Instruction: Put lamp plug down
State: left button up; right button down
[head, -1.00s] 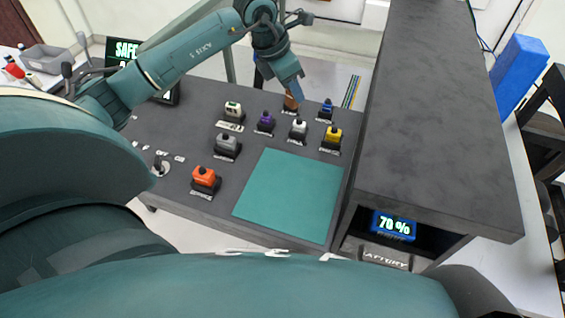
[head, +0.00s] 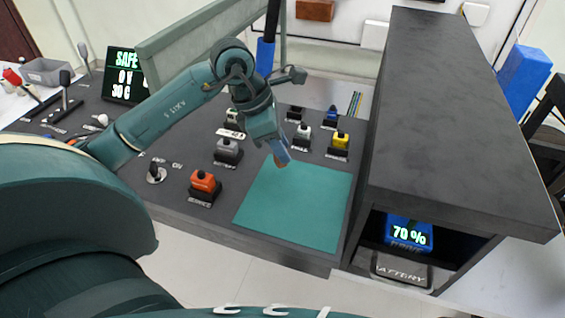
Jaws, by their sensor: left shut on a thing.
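A small brown-orange plug (head: 281,162) shows at the tip of my left gripper (head: 279,152), which is shut on it; I take it to be the lamp plug. The jaws cover most of it. The plug is over the back left edge of the green mat (head: 300,215); I cannot tell how high above it. A dark, empty socket (head: 295,115) is behind, in the back row of the panel. My right gripper is not in view.
Orange (head: 204,184), grey (head: 228,150), white (head: 302,133), yellow (head: 340,140) and blue (head: 331,115) plugs sit in sockets around the mat. A tall dark cabinet (head: 450,120) borders the right. The mat is bare.

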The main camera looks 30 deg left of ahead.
pick_arm(q)
jog(key=shift+f, duration=2)
jog(key=shift+f, duration=0.15)
jog(key=o, duration=1)
jog(key=shift+r, duration=0.35)
jog(key=v, duration=1.1)
jog(key=shift+s+a+r, duration=0.1)
jog(key=shift+s+r, duration=0.1)
jog(key=shift+r, duration=0.1)
